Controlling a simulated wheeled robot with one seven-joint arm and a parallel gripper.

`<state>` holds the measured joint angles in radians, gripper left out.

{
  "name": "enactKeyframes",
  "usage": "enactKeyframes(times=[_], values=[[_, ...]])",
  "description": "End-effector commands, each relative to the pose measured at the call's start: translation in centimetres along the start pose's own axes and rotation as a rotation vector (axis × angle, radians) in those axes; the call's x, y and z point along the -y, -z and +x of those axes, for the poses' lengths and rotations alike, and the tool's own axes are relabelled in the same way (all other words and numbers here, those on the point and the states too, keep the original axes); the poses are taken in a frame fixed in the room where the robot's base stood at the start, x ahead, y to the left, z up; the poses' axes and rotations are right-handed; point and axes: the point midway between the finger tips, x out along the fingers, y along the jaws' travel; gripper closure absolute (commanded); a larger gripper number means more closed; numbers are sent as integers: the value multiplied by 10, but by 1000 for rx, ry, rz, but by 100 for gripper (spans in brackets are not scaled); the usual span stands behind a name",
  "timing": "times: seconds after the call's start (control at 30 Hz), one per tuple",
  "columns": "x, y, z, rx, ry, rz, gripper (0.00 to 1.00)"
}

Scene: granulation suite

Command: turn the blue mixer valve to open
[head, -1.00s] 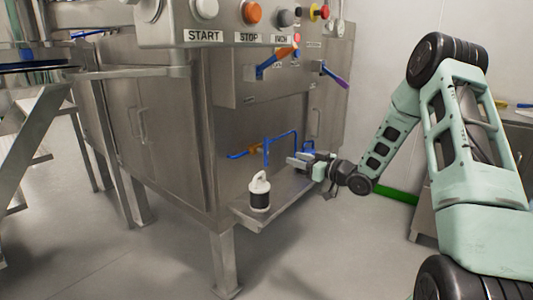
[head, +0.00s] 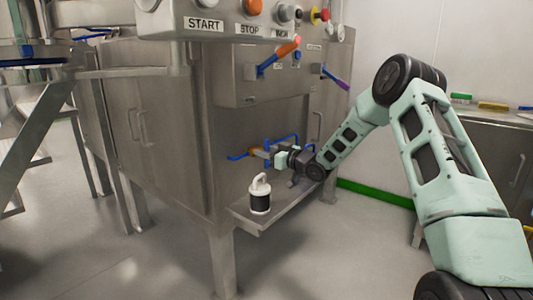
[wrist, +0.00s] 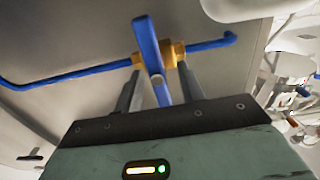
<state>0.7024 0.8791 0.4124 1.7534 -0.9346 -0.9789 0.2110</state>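The blue mixer valve shows in the wrist view as a blue lever handle (wrist: 145,38) on a brass body (wrist: 173,52). The handle stands crosswise to the blue pipe (wrist: 80,73). My gripper (wrist: 158,68) is open, with one finger on each side of the lower handle. Gaps show between the handle and both fingers. In the head view the brass body (head: 257,151) sits on the pipe at the machine's lower front, with my gripper (head: 277,157) just right of it. My gripper and wrist partly hide the valve there.
A steel shelf (head: 243,218) below holds a white and black canister (head: 260,197) near its left end. Above are an orange-tipped lever (head: 278,57), a purple-tipped lever (head: 336,77) and the button panel (head: 225,31). Open floor lies in front.

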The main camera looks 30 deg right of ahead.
Motion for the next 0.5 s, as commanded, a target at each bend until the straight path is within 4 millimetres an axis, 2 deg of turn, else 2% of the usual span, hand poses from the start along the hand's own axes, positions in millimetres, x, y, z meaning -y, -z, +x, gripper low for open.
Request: enactKeyframes(times=[0.1,0.23,0.5], values=[[0,0,0,0,0,0,64],[0,0,0,0,0,0,100],[0,0,0,0,1,-10,100]])
